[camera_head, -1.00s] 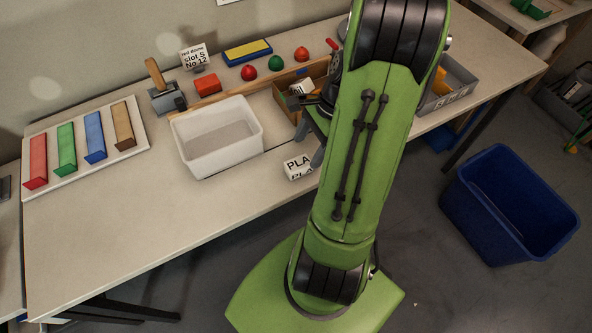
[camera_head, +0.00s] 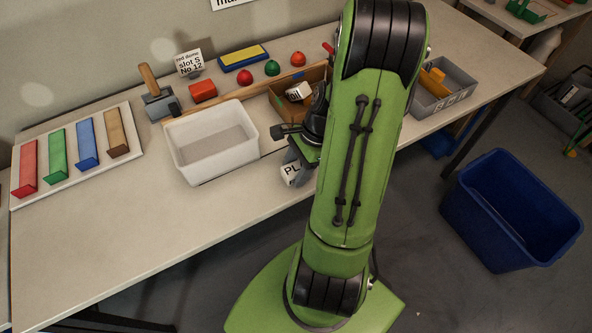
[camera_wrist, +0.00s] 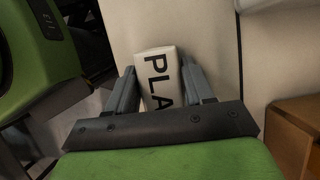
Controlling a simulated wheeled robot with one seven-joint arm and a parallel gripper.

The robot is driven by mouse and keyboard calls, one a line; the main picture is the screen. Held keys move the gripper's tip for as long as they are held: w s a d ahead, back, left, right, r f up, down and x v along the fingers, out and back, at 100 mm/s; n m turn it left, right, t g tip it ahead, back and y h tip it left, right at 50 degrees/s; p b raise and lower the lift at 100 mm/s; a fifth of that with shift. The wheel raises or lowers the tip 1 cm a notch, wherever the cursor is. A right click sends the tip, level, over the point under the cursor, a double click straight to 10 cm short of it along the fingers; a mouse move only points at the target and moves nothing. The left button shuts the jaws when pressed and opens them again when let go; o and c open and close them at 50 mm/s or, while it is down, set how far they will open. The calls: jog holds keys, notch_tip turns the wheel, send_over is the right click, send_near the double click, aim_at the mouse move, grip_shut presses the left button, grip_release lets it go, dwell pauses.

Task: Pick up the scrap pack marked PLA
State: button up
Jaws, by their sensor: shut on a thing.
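The scrap pack marked PLA (camera_head: 290,172) is a small white block with black letters, near the front edge of the table. In the wrist view the pack (camera_wrist: 158,75) sits between the two grey fingers of my gripper (camera_wrist: 160,88), which is shut on it. In the head view my gripper (camera_head: 298,160) reaches down at the pack, and my green arm hides part of both. I cannot tell whether the pack touches the table.
A white bin (camera_head: 213,145) stands just left of the gripper. A cardboard box (camera_head: 282,108) holding a white pack is behind it. A grey bin (camera_head: 450,88) is to the right, and a blue tub (camera_head: 510,205) stands on the floor. The table's front left is clear.

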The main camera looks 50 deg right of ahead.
aim_at(296, 168)
jog(key=shift+c, duration=0.5)
notch_tip(296, 168, up, 10)
jog(key=p, duration=0.3)
jog(key=shift+p, duration=0.4)
